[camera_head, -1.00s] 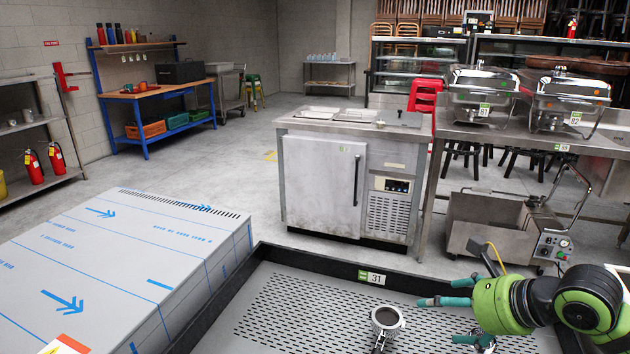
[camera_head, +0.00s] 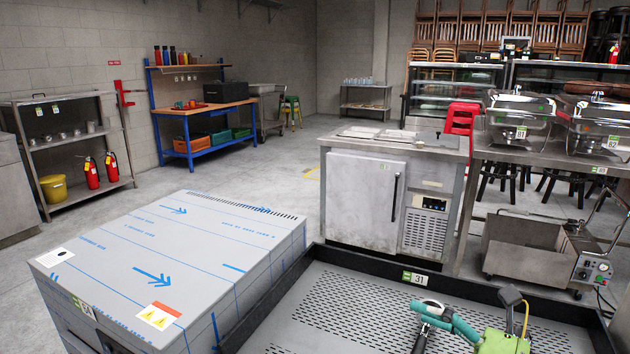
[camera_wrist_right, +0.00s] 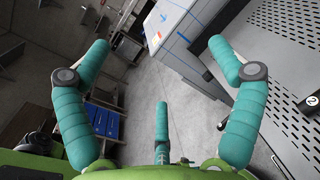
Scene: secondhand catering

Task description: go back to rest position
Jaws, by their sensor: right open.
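My right gripper (camera_head: 446,318) shows low at the right in the head view, its green palm cut by the bottom edge. In the right wrist view my right gripper (camera_wrist_right: 158,60) has its teal fingers spread wide, with nothing between them. A portafilter (camera_head: 421,337) with a dark handle lies on the perforated tray, partly covered in the picture by a teal finger. I cannot tell whether the finger touches it. My left gripper is not in view.
The black-rimmed perforated tray (camera_head: 330,310), labelled 31, lies in front. A film-wrapped grey unit (camera_head: 190,245) stands at its left. A steel refrigerated cabinet (camera_head: 365,195) stands behind it, with a steel table (camera_head: 545,155) at right. Floor at centre left is clear.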

